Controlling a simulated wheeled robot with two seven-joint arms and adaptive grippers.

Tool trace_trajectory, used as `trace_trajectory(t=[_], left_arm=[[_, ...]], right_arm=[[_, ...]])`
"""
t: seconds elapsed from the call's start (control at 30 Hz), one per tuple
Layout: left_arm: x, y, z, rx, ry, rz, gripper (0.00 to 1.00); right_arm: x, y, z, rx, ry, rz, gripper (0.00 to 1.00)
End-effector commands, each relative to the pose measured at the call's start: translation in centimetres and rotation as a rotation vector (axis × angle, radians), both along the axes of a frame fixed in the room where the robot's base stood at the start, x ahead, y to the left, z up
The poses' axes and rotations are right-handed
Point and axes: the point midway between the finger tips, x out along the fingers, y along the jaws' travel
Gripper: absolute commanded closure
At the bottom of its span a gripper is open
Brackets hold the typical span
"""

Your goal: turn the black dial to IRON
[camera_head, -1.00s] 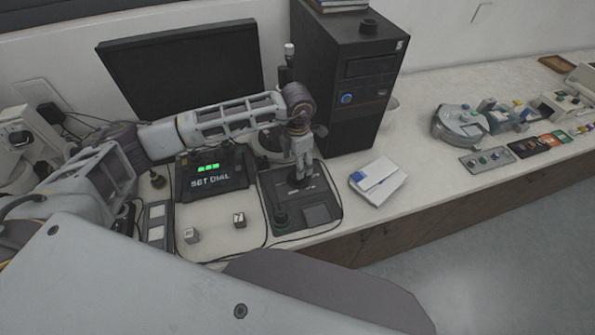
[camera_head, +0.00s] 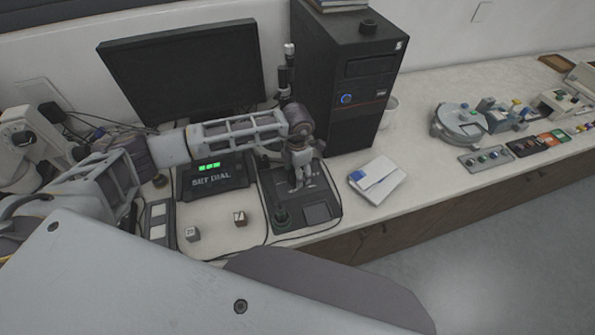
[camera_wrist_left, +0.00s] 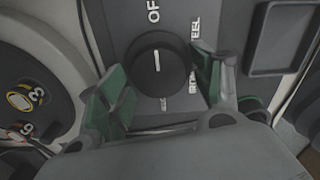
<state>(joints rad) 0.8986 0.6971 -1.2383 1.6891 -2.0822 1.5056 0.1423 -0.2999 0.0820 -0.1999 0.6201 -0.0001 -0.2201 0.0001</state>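The black dial (camera_wrist_left: 158,62) sits on a dark panel (camera_wrist_left: 128,22), with a white pointer line on its top. The line lies along the direction of the OFF label (camera_wrist_left: 153,10). A STEEL label (camera_wrist_left: 196,35) is at the upper right, and a label partly covered by a finger is below it. My left gripper (camera_wrist_left: 157,72) is open, with its green-padded fingers on either side of the dial; I cannot tell whether they touch it. In the head view my left gripper (camera_head: 301,176) points down over the black control box (camera_head: 327,197) and hides the dial. My right gripper is not in view.
A display reading SET DIAL (camera_head: 212,178) stands left of the control box. Two small cubes (camera_head: 239,218) (camera_head: 192,234) lie in front of it. A black computer tower (camera_head: 340,85) stands close behind, and a white-and-blue box (camera_head: 378,180) lies to the right.

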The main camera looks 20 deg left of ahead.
Motion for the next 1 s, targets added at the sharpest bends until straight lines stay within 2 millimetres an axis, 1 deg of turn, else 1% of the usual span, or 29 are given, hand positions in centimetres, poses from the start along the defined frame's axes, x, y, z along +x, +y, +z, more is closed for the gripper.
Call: trace_trajectory(t=[0.03, 0.2, 0.23, 0.27, 0.67, 1.0], left_arm=[[0.0, 0.0, 0.0, 0.000, 0.000, 0.000, 0.46], [0.0, 0.0, 0.0, 0.000, 0.000, 0.000, 0.68], [0.0, 0.0, 0.0, 0.000, 0.000, 0.000, 0.72], [0.0, 0.0, 0.0, 0.000, 0.000, 0.000, 0.73], [0.1, 0.0, 0.0, 0.000, -0.001, -0.039, 0.73], [0.2, 0.1, -0.2, 0.000, -0.003, -0.183, 0.73]], right_arm=[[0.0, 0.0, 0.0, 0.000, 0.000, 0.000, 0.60], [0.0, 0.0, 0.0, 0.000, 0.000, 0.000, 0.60], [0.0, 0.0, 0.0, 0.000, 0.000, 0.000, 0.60], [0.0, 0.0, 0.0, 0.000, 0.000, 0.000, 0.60], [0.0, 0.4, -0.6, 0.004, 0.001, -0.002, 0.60], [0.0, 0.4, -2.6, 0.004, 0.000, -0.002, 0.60]])
